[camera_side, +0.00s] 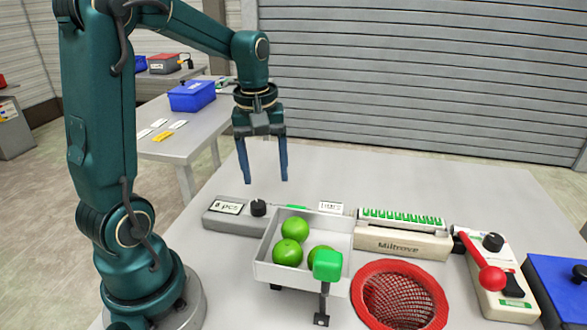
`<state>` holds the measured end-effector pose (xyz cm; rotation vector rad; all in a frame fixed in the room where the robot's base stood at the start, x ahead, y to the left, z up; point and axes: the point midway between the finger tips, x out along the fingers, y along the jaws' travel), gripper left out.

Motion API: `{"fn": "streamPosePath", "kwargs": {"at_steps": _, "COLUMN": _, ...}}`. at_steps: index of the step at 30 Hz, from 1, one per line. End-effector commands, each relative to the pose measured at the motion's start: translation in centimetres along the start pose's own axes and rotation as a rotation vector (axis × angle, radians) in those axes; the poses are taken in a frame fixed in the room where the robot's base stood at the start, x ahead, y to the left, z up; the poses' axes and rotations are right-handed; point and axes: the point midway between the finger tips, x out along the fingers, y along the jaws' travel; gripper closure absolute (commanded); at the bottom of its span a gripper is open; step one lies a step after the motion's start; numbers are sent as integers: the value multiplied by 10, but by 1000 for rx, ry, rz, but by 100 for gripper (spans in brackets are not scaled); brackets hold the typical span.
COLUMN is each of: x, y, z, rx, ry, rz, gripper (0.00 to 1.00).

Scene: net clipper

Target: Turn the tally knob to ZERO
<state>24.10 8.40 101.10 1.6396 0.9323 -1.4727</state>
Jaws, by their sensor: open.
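My gripper (265,178) hangs above the back left of the table, pointing down, its two blue fingers apart and nothing between them. Below its fingertips, a small black knob (258,207) sits on a long grey unit, right beside a display (226,206) that reads "8 pcs". The gripper is apart from this knob. A second black knob (493,241) is on the cream control box at the right. No label reading tally or ZERO is legible, and I cannot tell where either knob points.
A white tray (262,271) holds green round fruits in front of the grey unit, with a green block (327,264) at its front. A red net basket (358,305), a "Miltrove" unit (400,247), a red-ball lever (491,279) and a blue bin (562,290) stand rightward. The table's back is clear.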

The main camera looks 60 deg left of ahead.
Motion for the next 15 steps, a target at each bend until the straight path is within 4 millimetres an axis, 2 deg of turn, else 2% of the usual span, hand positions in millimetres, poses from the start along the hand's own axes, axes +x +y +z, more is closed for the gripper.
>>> {"fn": "streamPosePath", "kwargs": {"at_steps": 3, "x": 18, "y": -12, "z": -12, "rx": -64, "ry": -49, "rz": -37, "gripper": 30}}
{"fn": "streamPosePath", "kwargs": {"at_steps": 6, "x": 26, "y": -19, "z": -14, "rx": -91, "ry": -74, "rz": -55, "gripper": 30}}
{"fn": "streamPosePath", "kwargs": {"at_steps": 11, "x": 40, "y": -22, "z": -13, "rx": -98, "ry": -79, "rz": -58, "gripper": 30}}
{"fn": "streamPosePath", "kwargs": {"at_steps": 15, "x": 58, "y": -23, "z": -11, "rx": -96, "ry": -80, "rz": -58, "gripper": 30}}
